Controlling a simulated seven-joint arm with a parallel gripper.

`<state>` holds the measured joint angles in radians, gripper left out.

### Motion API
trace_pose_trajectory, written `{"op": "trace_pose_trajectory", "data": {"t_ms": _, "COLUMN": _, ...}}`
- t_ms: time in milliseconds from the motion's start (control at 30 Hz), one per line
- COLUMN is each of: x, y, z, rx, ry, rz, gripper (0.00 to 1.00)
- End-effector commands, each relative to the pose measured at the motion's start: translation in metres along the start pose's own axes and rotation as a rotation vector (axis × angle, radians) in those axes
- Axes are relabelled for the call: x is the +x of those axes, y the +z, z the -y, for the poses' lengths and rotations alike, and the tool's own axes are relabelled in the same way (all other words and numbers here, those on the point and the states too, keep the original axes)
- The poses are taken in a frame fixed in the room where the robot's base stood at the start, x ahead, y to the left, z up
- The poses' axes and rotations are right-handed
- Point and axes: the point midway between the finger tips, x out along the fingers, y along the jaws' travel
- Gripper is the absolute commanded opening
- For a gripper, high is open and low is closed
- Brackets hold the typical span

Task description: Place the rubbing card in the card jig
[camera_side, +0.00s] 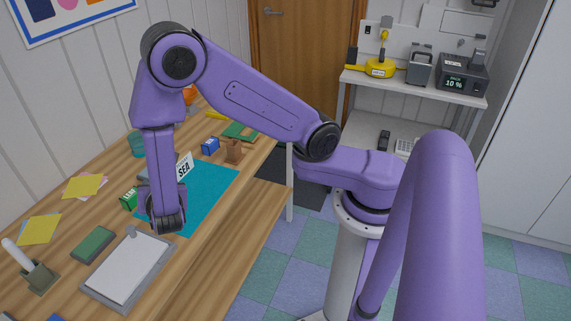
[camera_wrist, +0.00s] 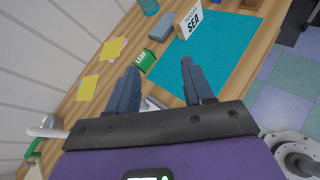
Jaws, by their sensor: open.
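My gripper (camera_side: 168,222) points down over the desk, near the top edge of the clipboard and the near-left edge of the teal mat. In the wrist view its two fingers (camera_wrist: 160,85) are apart with nothing held between them.
The teal mat (camera_side: 200,205) has free room. A clipboard (camera_side: 128,268), a green pad (camera_side: 92,244) and yellow notes (camera_side: 40,229) lie nearer the camera.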

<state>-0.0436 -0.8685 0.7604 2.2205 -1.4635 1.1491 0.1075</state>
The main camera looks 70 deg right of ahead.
Motion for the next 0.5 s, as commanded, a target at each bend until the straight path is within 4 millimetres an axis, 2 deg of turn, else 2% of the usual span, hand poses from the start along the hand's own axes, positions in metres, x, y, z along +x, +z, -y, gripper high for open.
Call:
{"op": "trace_pose_trajectory", "data": {"t_ms": 33, "x": -0.006, "y": 0.017, "z": 0.011, "rx": 0.077, "ry": -0.048, "rz": -0.019, "gripper": 0.51}}
{"op": "trace_pose_trajectory", "data": {"t_ms": 200, "x": -0.033, "y": 0.051, "z": 0.059, "rx": 0.305, "ry": -0.227, "rz": -0.119, "gripper": 0.51}}
{"op": "trace_pose_trajectory", "data": {"t_ms": 367, "x": -0.066, "y": 0.069, "z": 0.106, "rx": 0.511, "ry": -0.392, "rz": -0.26, "gripper": 0.51}}
{"op": "trace_pose_trajectory", "data": {"t_ms": 500, "x": -0.103, "y": 0.076, "z": 0.146, "rx": 0.676, "ry": -0.534, "rz": -0.418, "gripper": 0.51}}
